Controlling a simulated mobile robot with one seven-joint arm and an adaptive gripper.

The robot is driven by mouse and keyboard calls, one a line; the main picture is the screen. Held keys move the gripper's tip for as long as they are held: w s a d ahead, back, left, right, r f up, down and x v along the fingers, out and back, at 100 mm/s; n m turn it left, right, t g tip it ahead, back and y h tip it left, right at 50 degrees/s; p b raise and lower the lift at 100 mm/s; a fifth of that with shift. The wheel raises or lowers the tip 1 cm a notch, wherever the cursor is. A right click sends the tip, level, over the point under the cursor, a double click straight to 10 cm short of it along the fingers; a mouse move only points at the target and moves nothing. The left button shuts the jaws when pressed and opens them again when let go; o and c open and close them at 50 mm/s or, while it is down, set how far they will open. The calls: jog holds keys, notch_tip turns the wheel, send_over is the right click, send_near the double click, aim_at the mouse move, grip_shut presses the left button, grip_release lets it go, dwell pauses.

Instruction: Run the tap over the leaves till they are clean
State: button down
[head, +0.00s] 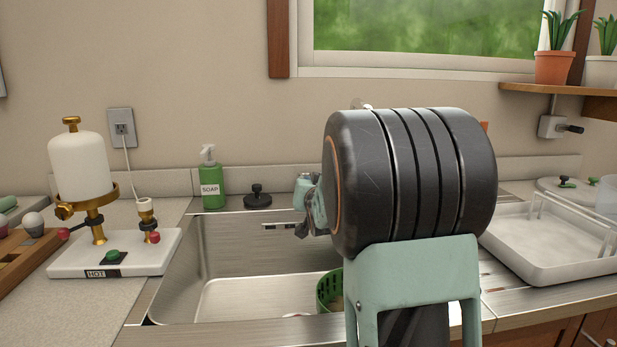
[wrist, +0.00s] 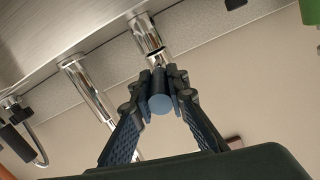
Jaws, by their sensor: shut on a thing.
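My gripper (head: 311,208) is above the back of the sink, partly hidden by my arm in the head view. In the wrist view my gripper (wrist: 162,92) is shut on a blue-grey round-ended piece (wrist: 160,104), apparently the tap's handle, in front of a chrome post (wrist: 147,36). A second chrome pipe (wrist: 88,88) rises beside it. A green perforated basket (head: 328,290) sits in the steel sink (head: 220,248), half hidden behind my arm. Its contents show only as a brownish patch, so I cannot make out the leaves. No running water is visible.
A green soap bottle (head: 212,182) and a black knob (head: 258,196) stand behind the sink. A white hot-drink apparatus (head: 85,262) is on the left counter. A white tray (head: 545,240) lies at right. The sink's left half is free.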

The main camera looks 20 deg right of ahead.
jog(key=shift+r+g+p, duration=0.3)
jog(key=shift+r+p, duration=0.35)
jog(key=shift+p, duration=0.65)
jog(key=shift+w+g, duration=0.1)
jog(key=shift+g, duration=0.2)
jog(key=shift+f, duration=0.1)
jog(key=c, duration=1.9)
grip_release()
jog(key=v, duration=1.2)
jog(key=shift+d, duration=0.2)
